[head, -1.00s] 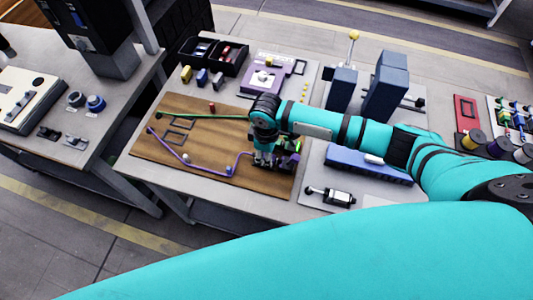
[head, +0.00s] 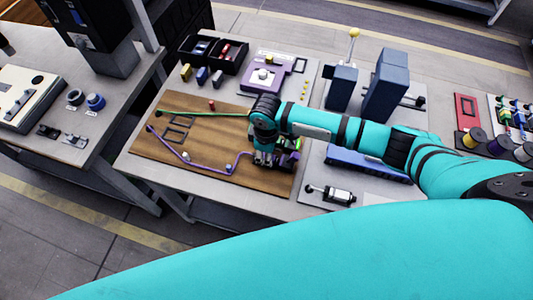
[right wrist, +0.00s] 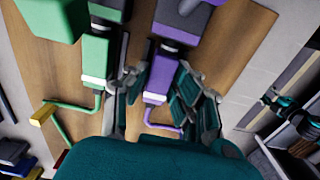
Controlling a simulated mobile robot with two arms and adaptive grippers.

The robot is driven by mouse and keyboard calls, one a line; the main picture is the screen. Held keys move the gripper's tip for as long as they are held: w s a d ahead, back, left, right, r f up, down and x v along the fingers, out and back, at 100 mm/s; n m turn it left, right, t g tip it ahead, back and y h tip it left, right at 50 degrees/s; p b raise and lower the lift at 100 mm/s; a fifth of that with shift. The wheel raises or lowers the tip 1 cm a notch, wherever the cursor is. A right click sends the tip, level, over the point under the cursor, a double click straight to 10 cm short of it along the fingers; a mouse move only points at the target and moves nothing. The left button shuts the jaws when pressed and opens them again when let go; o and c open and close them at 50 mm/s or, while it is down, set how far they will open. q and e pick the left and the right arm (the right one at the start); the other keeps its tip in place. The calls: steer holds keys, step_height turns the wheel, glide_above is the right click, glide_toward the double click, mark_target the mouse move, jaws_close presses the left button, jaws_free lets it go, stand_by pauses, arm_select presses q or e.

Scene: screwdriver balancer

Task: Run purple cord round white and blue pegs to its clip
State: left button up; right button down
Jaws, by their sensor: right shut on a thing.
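The purple cord (head: 205,168) runs over the brown board from its left end. It bends along the near side of the white peg (head: 186,156) and the blue peg (head: 228,167), then rises to my right gripper (head: 264,160). In the right wrist view, the right gripper (right wrist: 158,95) is shut on the purple plug (right wrist: 160,75) at the cord's end, a finger on each side. A purple clip with a dark part (right wrist: 182,18) is at the plug's far end; I cannot tell if the plug is fully seated. My left gripper is not in view.
A green cord (head: 205,115) crosses the board's back; its green plug (right wrist: 97,60) lies close beside my right gripper's left finger. The brown board (head: 200,140) has free room at the front. A blue rack (head: 365,165) and a black bin (head: 215,55) stand nearby.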

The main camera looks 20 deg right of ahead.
steer(key=c, duration=1)
jaws_free()
steer(key=shift+c, duration=0.2)
step_height(320, 180, up, 12)
